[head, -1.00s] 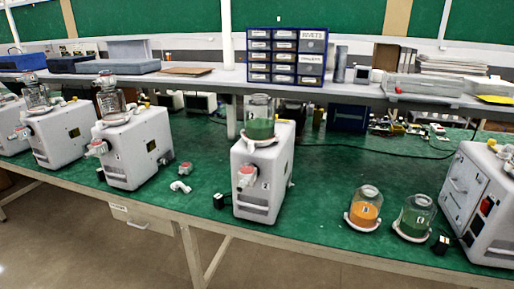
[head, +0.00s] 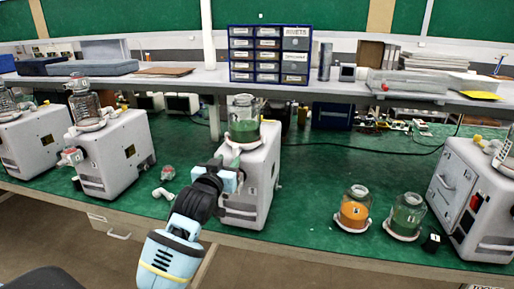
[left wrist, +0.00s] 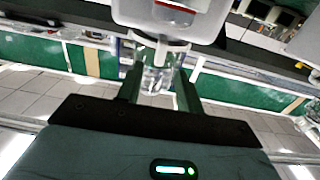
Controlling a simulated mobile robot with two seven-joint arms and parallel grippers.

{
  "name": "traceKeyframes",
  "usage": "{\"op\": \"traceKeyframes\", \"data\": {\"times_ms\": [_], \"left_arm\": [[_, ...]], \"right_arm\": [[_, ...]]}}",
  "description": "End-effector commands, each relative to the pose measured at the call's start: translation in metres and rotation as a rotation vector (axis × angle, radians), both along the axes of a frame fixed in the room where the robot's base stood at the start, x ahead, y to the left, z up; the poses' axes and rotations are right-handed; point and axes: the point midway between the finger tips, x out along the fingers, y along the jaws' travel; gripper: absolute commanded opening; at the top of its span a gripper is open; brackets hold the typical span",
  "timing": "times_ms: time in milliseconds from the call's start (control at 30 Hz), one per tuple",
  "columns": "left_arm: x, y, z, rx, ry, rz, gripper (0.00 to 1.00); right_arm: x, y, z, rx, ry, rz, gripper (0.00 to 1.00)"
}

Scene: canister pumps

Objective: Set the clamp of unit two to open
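The middle pump unit (head: 262,178) is a white box on the green bench, with a green-filled glass jar (head: 243,122) on top. My left gripper (head: 238,178) is at its front left edge and covers its front fitting. In the left wrist view the left gripper (left wrist: 160,92) has its fingers apart. A clear glass vessel (left wrist: 158,72) shows between them, below a white housing (left wrist: 172,15) with a red mark; I cannot tell whether the fingers touch it. Unit numbers are unreadable, so I cannot tell which is unit two. No clamp shows clearly. My right gripper is not in view.
Two more white units (head: 115,155) (head: 38,142) stand left, another (head: 472,195) far right. An orange jar (head: 354,209) and a green jar (head: 406,216) stand right of the middle unit. A white elbow fitting (head: 163,193) and a red-and-white fitting (head: 168,173) lie left.

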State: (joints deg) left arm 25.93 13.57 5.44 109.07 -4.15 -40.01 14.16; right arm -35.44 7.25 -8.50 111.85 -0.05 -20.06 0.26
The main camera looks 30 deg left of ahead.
Motion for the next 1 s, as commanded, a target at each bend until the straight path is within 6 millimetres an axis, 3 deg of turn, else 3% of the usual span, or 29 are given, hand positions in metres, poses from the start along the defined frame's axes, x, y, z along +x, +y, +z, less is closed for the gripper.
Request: {"op": "traceKeyframes", "data": {"times_ms": [267,700,1000], "left_arm": [[0.004,0.002,0.003,-0.001,-0.003,0.003,0.36],[0.056,0.014,0.004,-0.001,-0.004,0.003,0.36],[0.075,0.018,0.003,0.000,-0.004,0.002,0.36]], "right_arm": [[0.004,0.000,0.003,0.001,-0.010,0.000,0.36],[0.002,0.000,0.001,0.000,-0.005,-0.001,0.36],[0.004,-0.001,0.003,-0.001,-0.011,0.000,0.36]]}}
